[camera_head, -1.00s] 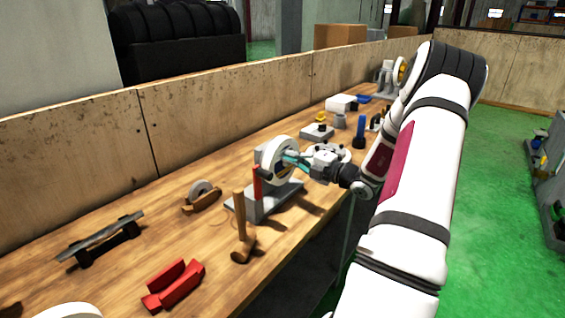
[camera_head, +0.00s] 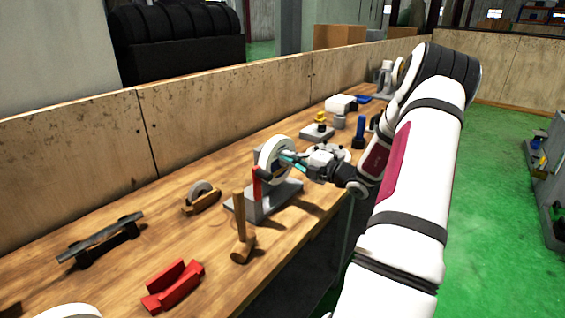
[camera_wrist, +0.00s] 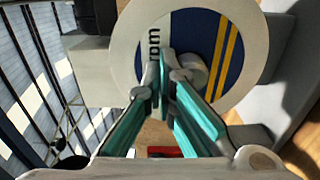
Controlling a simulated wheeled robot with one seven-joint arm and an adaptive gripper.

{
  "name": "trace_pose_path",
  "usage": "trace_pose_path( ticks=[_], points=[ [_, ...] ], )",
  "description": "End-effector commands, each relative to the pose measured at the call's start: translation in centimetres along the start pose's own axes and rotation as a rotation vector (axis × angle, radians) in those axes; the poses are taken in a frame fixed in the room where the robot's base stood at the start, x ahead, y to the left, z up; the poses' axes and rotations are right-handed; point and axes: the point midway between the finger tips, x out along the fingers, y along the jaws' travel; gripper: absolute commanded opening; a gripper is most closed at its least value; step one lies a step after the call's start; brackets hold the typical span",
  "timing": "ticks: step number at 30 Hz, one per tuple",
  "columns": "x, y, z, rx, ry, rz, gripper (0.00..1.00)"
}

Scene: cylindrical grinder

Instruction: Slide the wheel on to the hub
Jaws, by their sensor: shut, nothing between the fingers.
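The white grinding wheel (camera_head: 266,157) stands upright on the grey grinder (camera_head: 272,199) on the workbench. In the wrist view the wheel (camera_wrist: 124,42) shows its face, with a blue label, two yellow stripes and black lettering. A short pale round stub, seemingly the hub (camera_wrist: 197,72), shows at the wheel's middle, partly behind my fingers. My gripper (camera_head: 284,157) is at the wheel's right side; in the wrist view my gripper's teal fingers (camera_wrist: 163,75) meet at their tips in front of the label. It is shut and empty. Whether the fingertips touch the wheel cannot be told.
A red part (camera_head: 257,184) stands at the grinder's near end. A wooden mallet (camera_head: 241,240), a red block (camera_head: 174,286) and a dark bar on supports (camera_head: 101,238) lie nearer. A blue bottle-like object (camera_head: 359,133) stands beyond my gripper. A plywood wall (camera_head: 225,115) runs behind the bench.

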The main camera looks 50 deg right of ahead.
Motion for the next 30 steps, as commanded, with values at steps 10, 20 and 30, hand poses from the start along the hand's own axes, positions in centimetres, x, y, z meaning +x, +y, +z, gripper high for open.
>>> trace_pose_path(
  ticks=[10, 20, 30],
  points=[
    [-2.8, 0.1, 0.0, 0.001, -0.002, -0.001, 0.00],
    [-5.2, 0.1, 0.1, 0.002, -0.003, -0.002, 0.00],
    [-7.5, 0.1, 0.0, 0.001, -0.002, -0.002, 0.00]
  ],
)
